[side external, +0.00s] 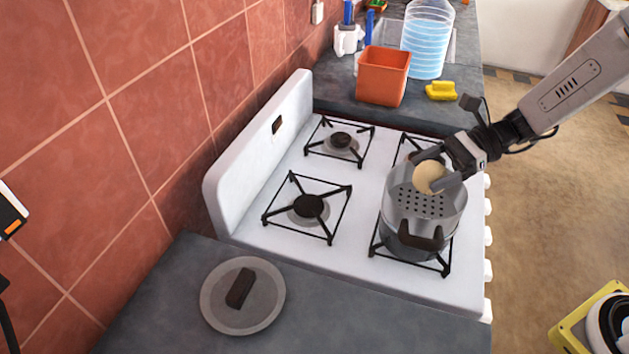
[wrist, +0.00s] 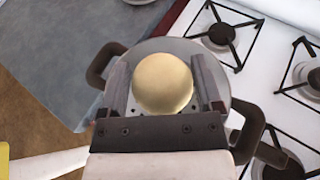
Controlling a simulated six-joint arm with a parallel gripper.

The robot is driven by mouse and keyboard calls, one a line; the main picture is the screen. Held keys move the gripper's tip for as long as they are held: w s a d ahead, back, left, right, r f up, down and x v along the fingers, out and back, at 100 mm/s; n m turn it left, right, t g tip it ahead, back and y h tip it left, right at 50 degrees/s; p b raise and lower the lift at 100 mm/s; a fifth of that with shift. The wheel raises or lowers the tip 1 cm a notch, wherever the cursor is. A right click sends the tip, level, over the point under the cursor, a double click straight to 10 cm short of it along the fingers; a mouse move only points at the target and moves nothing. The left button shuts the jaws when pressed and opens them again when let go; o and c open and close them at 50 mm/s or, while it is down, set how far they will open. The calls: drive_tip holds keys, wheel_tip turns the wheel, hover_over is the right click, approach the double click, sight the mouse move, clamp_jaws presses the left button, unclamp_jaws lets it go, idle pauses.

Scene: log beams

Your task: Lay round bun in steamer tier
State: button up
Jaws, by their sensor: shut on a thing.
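The round bun (side external: 429,177) is pale cream and smooth. My gripper (side external: 442,176) is shut on it, above the steamer tier. In the wrist view the bun (wrist: 163,84) sits between the two fingers of my gripper (wrist: 163,80). The steamer tier (side external: 421,205) is a grey metal pot with a perforated floor and dark handles, on the front burner of the stove. In the wrist view its rim (wrist: 236,83) shows around the gripper. The bun and fingers hide part of the perforated floor. I cannot tell whether the bun touches the floor.
A white stove (side external: 350,255) has several black burner grates. A lid (side external: 256,312) lies on the near counter. An orange bin (side external: 383,76), a yellow sponge (side external: 441,91) and a clear blue-tinted container (side external: 427,45) stand on the far counter. The tiled wall (side external: 140,130) is at left.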

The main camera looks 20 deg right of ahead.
drive_tip(key=shift+f, duration=0.55)
drive_tip(key=o, duration=1)
drive_tip(key=shift+o, duration=0.2)
drive_tip(key=shift+r, duration=0.1)
drive_tip(key=shift+r, duration=0.45)
drive_tip(key=v, duration=1.2)
